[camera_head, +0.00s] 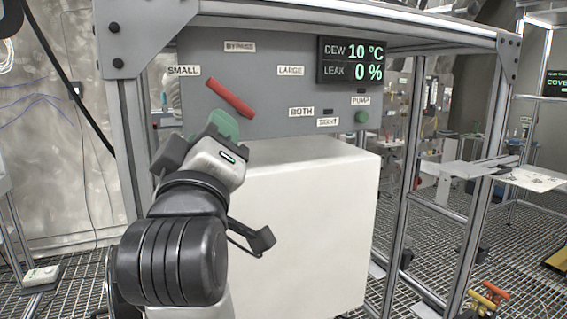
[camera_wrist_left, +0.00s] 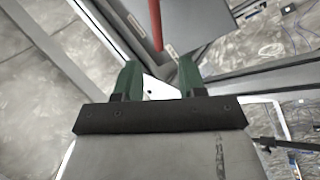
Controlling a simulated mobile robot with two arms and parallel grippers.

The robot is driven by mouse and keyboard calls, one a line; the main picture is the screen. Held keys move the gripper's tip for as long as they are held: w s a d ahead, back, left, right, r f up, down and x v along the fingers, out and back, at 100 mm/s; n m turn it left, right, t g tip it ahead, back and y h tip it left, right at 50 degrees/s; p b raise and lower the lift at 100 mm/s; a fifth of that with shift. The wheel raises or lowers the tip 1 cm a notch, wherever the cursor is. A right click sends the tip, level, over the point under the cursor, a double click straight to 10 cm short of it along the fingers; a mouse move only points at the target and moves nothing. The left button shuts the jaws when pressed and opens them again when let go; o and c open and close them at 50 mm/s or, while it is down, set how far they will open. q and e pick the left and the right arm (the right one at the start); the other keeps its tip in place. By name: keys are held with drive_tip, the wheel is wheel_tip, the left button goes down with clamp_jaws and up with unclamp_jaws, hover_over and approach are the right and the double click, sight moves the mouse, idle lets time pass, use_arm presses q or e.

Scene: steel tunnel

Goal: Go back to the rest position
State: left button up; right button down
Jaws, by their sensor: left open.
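My left gripper (camera_head: 224,124) is raised in front of the grey panel (camera_head: 270,60) in the head view, its green fingertips just below the red lever (camera_head: 231,98). In the left wrist view the two green fingers of the gripper (camera_wrist_left: 158,78) stand apart with nothing held between them. The red lever (camera_wrist_left: 156,22) shows beyond the fingertips there, and I see no contact with it. The lever slants down to the right between the SMALL and LARGE labels. My right gripper is in neither view.
A display (camera_head: 351,62) reads DEW 10 °C and LEAK 0 %. A green button (camera_head: 361,117) sits under the PUMP label. A large white box (camera_head: 310,220) stands below the panel. Metal frame posts (camera_head: 128,150) flank my left arm. Grated floor (camera_head: 530,280) lies at the right.

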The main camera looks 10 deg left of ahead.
use_arm(q)
wheel_tip(320, 180, down, 32)
drive_tip(key=w+a+m+g+h, duration=0.2)
drive_tip(key=a+m+g+h, duration=0.1)
drive_tip(key=m+g, duration=0.5)
drive_tip(key=s+a+f+m+g+h, duration=0.2)
drive_tip(key=s+f+m+g, duration=0.3)
drive_tip(key=s+f+g, duration=1.2)
drive_tip(key=s+f+t, duration=0.2)
drive_tip(key=s+f, duration=0.1)
drive_tip(key=f, duration=1.3)
drive_tip(key=s+f+t, duration=0.3)
drive_tip(key=s+f, duration=0.1)
drive_tip(key=f, duration=1.3)
drive_tip(key=s+a+f+g, duration=0.1)
drive_tip(key=s+a+f, duration=0.1)
drive_tip(key=s+f, duration=1.3)
drive_tip(key=shift+s+a+m+g+y, duration=0.25)
drive_tip(key=shift+a+m+g+y, duration=0.05)
